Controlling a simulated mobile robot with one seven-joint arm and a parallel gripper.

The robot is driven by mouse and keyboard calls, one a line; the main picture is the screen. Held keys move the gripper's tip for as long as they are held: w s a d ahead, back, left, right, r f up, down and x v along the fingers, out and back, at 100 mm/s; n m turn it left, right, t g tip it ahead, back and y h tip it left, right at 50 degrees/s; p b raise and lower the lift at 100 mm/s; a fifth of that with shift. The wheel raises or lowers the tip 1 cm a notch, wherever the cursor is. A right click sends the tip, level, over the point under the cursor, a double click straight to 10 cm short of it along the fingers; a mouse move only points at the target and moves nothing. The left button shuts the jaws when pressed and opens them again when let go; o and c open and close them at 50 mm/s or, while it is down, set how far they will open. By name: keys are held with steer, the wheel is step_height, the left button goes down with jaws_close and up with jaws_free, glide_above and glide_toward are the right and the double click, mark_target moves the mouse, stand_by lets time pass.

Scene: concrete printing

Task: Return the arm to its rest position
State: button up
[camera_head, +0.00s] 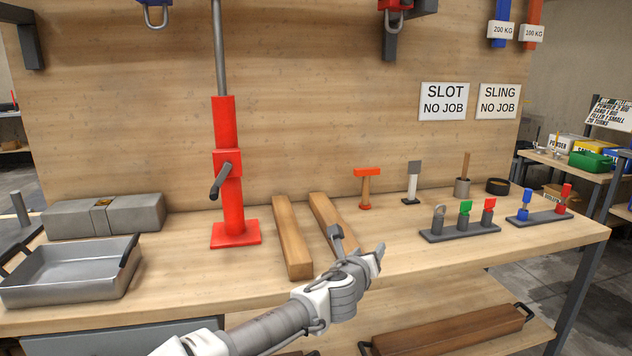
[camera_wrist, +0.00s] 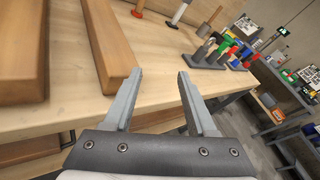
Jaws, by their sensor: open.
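My gripper (camera_head: 358,254) is in front of the wooden workbench (camera_head: 420,268), near its front edge, with the arm coming in from the bottom. In the wrist view my gripper (camera_wrist: 160,78) has its two grey fingers apart with nothing between them. Two wooden beams lie on the bench just left of and behind the gripper: a left beam (camera_head: 291,236) and a right beam (camera_head: 333,222). The gripper covers the near end of the right beam in the head view.
A red jack stand (camera_head: 234,200), a metal tray (camera_head: 70,272) and a grey block (camera_head: 130,214) stand to the left. A red-topped hammer (camera_head: 366,186) and small racks (camera_head: 460,232) with coloured pieces stand to the right. A beam with handles (camera_head: 450,336) lies on the lower shelf.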

steer(key=s+d+f+m+g+h, duration=0.1)
steer(key=s+d+f+m+g, duration=0.45)
steer(key=d+f+m, duration=0.5)
steer(key=s+f+m+g+y, duration=0.3)
steer(key=s+m+g, duration=0.1)
steer(key=s+m, duration=0.7)
steer(key=s+a+r+m+y, duration=0.1)
steer(key=s+a+r+m, duration=0.2)
steer(key=s+r+m, duration=0.25)
steer(key=s+a+r+m+t+y, duration=0.1)
steer(key=s+a+r+m, duration=0.1)
steer(key=s+r+m, duration=0.35)
steer(key=s+a+r+m+y, duration=0.1)
steer(key=s+a+r+m, duration=0.25)
steer(key=s+r, duration=0.35)
step_height(320, 180, up, 18)
steer(key=d+p, duration=0.1)
steer(key=p, duration=1.7)
steer(key=shift+y+p, duration=0.3)
